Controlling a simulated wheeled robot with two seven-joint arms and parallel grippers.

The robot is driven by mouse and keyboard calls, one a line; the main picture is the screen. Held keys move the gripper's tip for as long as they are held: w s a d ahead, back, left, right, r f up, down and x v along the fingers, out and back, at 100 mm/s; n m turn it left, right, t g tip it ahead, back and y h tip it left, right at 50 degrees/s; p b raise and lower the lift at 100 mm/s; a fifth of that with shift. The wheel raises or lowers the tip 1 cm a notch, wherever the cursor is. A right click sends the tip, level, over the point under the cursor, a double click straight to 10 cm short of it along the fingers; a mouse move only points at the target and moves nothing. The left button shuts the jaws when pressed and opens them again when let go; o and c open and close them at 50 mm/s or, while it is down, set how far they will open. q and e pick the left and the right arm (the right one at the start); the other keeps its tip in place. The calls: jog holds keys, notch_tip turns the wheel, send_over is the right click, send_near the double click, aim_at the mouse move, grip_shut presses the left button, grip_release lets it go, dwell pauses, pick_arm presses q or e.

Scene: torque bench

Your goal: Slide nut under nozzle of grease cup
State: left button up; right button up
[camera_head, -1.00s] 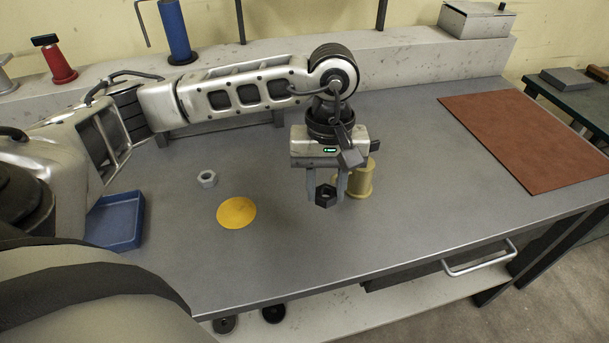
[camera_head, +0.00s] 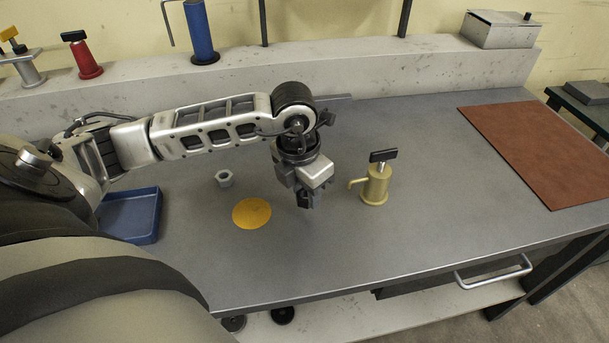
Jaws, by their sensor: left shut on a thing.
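The grease cup (camera_head: 376,187) is a tan cylinder with a black T-shaped handle on top. It stands upright on the bench, and its short nozzle (camera_head: 355,183) points left. My left gripper (camera_head: 309,203) points down, left of the nozzle and apart from it. It is shut on a dark hex nut (camera_head: 303,197), which is partly hidden between the fingers. Whether the nut touches the bench is hard to tell. A second, light grey nut (camera_head: 224,178) lies on the bench further left. My right gripper is not in view.
A flat yellow disc (camera_head: 252,213) lies left of my gripper. A blue tray (camera_head: 131,216) is at the bench's left. A red-brown mat (camera_head: 545,150) covers the right side. The bench between cup and mat is clear.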

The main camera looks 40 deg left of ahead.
aim_at(348, 184)
pick_arm(q)
jog(key=shift+w+d+f+b, duration=0.5)
jog(key=shift+w+f, duration=0.1)
jog(key=shift+f, duration=0.15)
jog(key=shift+w+d+f+b, duration=0.35)
jog(key=shift+w+f+b, duration=0.15)
jog(key=shift+f, duration=0.25)
jog(key=shift+w+d+r+b, duration=0.1)
jog(key=shift+w+d+b, duration=0.15)
jog(key=shift+w+d, duration=0.45)
jog(key=shift+w+d+b, duration=0.2)
jog(key=shift+w+d, duration=0.25)
jog(key=shift+w, duration=0.45)
jog(key=shift+w+d+r+b, duration=0.1)
jog(key=shift+w+d+b, duration=0.15)
jog(key=shift+w+d, duration=0.45)
jog(key=shift+w+a, duration=0.1)
jog(key=shift+w, duration=0.05)
jog(key=o, duration=1.1)
jog(key=shift+s+a+r+b, duration=0.1)
jog(key=shift+s+r+b, duration=0.1)
jog(key=shift+r, duration=1.25)
jog(key=shift+s+r+b, duration=0.1)
jog(key=shift+s+r, duration=0.1)
jog(key=shift+r, duration=1.25)
